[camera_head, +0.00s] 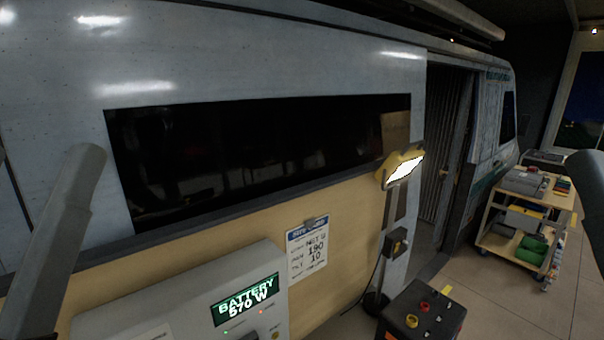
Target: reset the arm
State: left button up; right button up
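Part of my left arm shows as a grey link at the left. It rises from the bottom edge to a rounded end, in front of the van wall (250,62). Part of my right arm shows as a dark grey link cut off by the right edge. Neither gripper is in view, so I cannot see their fingers or whether they hold anything.
A battery unit (180,300) reading 570 W stands below the van's dark window (260,150). A lit yellow work lamp (400,168), a black box with coloured terminals (420,312) and a loaded trolley (500,244) stand rightward. Floor (490,310) is clear at lower right.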

pick_arm(q)
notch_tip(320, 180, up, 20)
jog(key=p, duration=1.7)
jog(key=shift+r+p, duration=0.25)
jog(key=shift+p, duration=0.15)
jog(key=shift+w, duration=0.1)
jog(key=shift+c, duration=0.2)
